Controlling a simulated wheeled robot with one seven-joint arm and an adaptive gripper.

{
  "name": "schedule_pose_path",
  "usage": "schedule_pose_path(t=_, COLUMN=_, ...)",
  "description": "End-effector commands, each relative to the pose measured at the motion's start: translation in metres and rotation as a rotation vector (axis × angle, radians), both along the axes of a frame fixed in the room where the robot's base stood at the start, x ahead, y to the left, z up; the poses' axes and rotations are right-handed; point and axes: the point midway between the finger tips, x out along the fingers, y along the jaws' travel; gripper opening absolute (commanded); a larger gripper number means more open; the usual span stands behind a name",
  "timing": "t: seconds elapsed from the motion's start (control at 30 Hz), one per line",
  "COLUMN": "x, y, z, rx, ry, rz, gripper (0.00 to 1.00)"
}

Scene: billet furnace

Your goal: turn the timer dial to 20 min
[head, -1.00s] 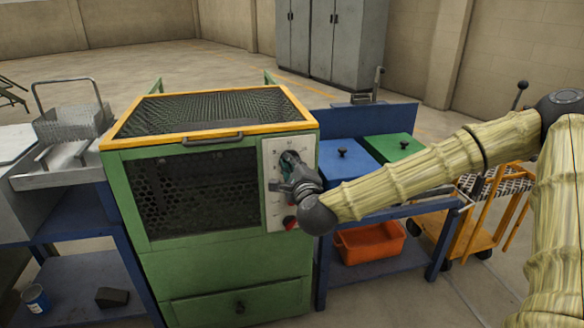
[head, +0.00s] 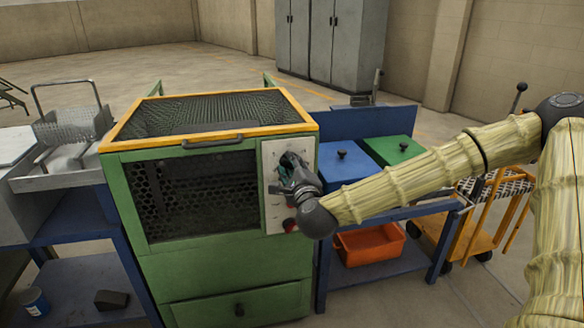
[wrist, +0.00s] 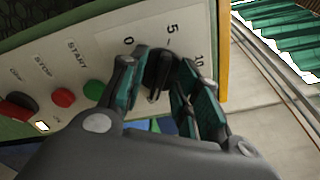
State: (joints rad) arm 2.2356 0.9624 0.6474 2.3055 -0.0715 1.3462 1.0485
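The timer dial (wrist: 158,72) is a dark, elongated knob on the light control panel, with the marks 0, 5 and 10 showing around it in the wrist view. The fingers hide part of the knob and the rest of the scale. I cannot tell which mark its pointer meets. In the head view, my gripper (head: 288,168) is at the upper part of the panel (head: 271,152) on the green furnace (head: 215,265) and covers the dial.
Below the dial sit a green START button (wrist: 94,89), a red STOP button (wrist: 63,97) and a red switch (wrist: 18,107). A blue bench with blue (head: 345,165) and green (head: 392,148) lidded boxes stands right of the furnace, under my arm. An orange bin (head: 370,242) sits below.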

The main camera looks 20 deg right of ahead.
Motion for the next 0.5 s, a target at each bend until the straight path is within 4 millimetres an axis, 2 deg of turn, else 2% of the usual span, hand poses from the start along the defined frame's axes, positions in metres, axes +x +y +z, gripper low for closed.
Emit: schedule_pose_path(t=0.5, x=-0.064, y=0.01, z=0.0, rx=0.001, ry=0.001, rz=0.001, gripper=0.32)
